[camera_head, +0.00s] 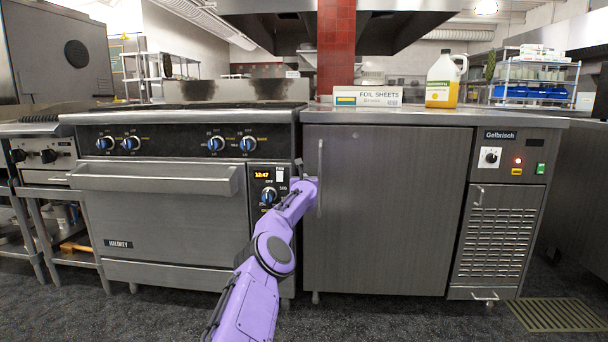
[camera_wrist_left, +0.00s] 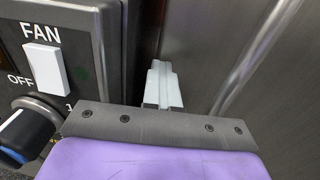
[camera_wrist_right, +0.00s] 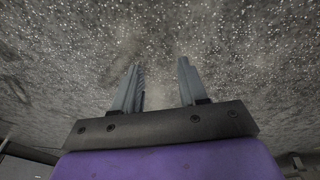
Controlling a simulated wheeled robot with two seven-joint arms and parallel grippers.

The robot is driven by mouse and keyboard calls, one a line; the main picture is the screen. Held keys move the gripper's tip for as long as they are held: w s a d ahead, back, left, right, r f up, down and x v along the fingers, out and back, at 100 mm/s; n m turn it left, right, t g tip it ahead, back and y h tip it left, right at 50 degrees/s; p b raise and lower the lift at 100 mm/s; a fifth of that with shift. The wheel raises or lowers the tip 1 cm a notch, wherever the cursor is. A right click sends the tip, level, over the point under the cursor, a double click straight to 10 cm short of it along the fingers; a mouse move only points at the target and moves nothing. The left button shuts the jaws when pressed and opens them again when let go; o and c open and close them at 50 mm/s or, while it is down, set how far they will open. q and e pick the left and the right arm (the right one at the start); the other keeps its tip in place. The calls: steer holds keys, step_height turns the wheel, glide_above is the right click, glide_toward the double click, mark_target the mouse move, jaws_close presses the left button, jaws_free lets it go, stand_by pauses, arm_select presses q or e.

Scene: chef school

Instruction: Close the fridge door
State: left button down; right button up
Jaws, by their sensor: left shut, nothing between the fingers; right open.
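The fridge door (camera_head: 390,215) is a grey metal panel under the counter, with a vertical bar handle (camera_head: 320,165) near its left edge. In the head view it looks flush, or nearly flush, with the cabinet front; a small gap cannot be ruled out. My left gripper (camera_head: 303,178) is at the door's left edge, left of the handle. In the left wrist view its fingers (camera_wrist_left: 162,86) are together and empty, pointing at the metal surface; contact cannot be told. My right gripper (camera_wrist_right: 160,85) is open and empty, seen only in the right wrist view above the speckled floor.
A stove (camera_head: 165,190) stands directly left of the fridge, its fan switch (camera_wrist_left: 46,68) close beside my left gripper. A vented control panel (camera_head: 497,215) adjoins the door on the right. A yellow jug (camera_head: 440,88) and a foil sheets box (camera_head: 368,96) stand on top.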

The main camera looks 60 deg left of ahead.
arm_select(q)
step_height(320, 180, up, 3)
steer(key=shift+w+d+y, duration=0.1)
steer(key=shift+d+y, duration=0.05)
steer(key=shift+y, duration=0.15)
arm_select(e)
steer(key=shift+r, duration=0.25)
arm_select(q)
steer(key=shift+f, duration=0.15)
steer(key=shift+f+b, duration=0.2)
steer(key=shift+b, duration=0.35)
steer(key=b, duration=0.3)
glide_toward(305, 168)
steer(key=shift+s+d+f, duration=0.55)
steer(key=shift+d+f, duration=0.15)
steer(key=shift+d, duration=0.05)
steer(key=shift+s+d+f, duration=0.5)
steer(key=shift+d+f, duration=0.2)
steer(key=shift+f, duration=0.05)
arm_select(e)
steer(key=shift+s+a+f+n+g+y, duration=0.15)
steer(key=shift+s+f+n+g, duration=0.2)
steer(key=shift+s+n+g, duration=0.2)
steer(key=shift+s+d+f+n+g+y, duration=0.1)
steer(key=shift+s+f+n+g, duration=0.3)
steer(key=shift+s+g, duration=0.3)
steer(key=shift+s+a+f+n+g+y, duration=0.15)
steer(key=shift+s+f+n+g, duration=0.15)
steer(key=shift+s+n+g, duration=0.3)
steer(key=shift+d, duration=0.1)
